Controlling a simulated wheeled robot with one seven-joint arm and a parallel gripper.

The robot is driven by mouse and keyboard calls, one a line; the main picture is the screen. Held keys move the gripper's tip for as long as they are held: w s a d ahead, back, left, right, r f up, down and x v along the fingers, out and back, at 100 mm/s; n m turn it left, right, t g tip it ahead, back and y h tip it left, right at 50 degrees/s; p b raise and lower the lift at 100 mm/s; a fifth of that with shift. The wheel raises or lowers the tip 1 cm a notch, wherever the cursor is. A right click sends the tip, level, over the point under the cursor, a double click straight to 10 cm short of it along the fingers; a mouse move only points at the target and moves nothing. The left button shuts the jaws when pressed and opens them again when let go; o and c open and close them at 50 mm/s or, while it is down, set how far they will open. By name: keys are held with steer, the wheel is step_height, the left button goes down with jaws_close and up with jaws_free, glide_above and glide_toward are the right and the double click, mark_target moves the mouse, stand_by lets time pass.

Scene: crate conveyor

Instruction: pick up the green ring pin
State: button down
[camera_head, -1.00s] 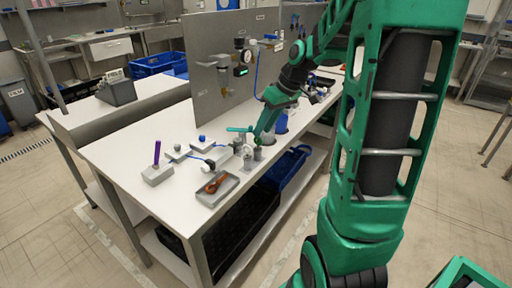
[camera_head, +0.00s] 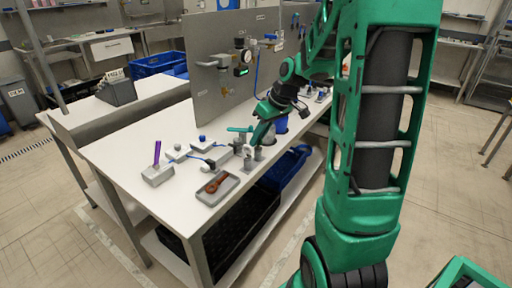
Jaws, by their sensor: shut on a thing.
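My gripper (camera_head: 259,133) is low over the right part of the white workbench (camera_head: 135,150), just above a group of small grey cylinders (camera_head: 258,154). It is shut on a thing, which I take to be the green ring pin. The pin's outline is too small and too close to my green fingers to make out clearly. A short teal-green bar (camera_head: 239,129) sticks out to the left at the fingers. I cannot tell whether it is part of the pin or of my gripper.
A grey tray (camera_head: 212,200) with a brown-orange tool (camera_head: 216,183) lies at the front edge. A grey block with a purple stick (camera_head: 157,152) stands at left. Blue-knobbed fittings (camera_head: 202,142) sit between. A grey panel (camera_head: 215,70) with a gauge rises behind.

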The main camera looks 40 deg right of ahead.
steer(key=shift+a, duration=0.1)
step_height(320, 180, up, 10)
steer(key=shift+f, duration=0.1)
stand_by(0.5)
